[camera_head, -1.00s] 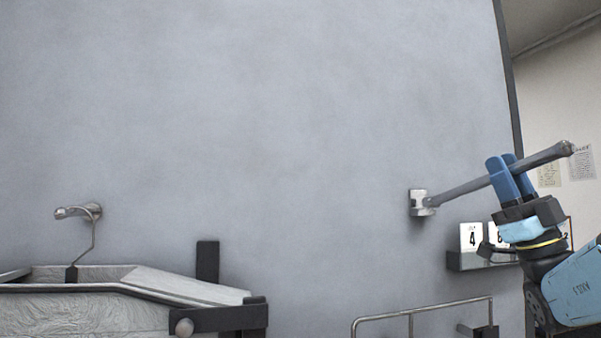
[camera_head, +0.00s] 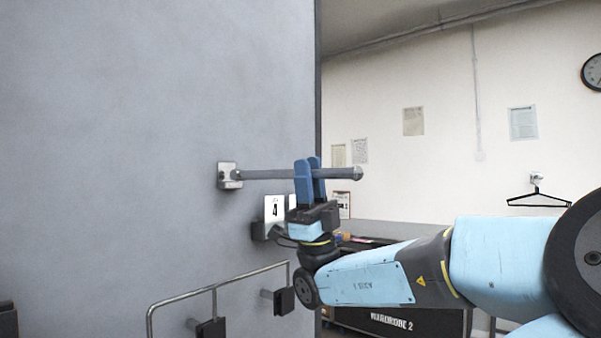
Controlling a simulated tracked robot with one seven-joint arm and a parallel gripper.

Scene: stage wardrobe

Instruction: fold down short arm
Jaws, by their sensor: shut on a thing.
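The short arm (camera_head: 270,174) is a grey metal rod with a round knob at its free end. It reaches out to the right from a silver bracket (camera_head: 228,177) on the grey wall panel and looks nearly level. My gripper (camera_head: 309,172) comes up from below, its two blue fingers shut on the rod between the middle and the free end. The fingers hide a short stretch of the rod.
A metal rail (camera_head: 215,288) juts out lower down. A dark case (camera_head: 400,322) stands behind my arm. A black hanger (camera_head: 538,200) hangs at the right.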

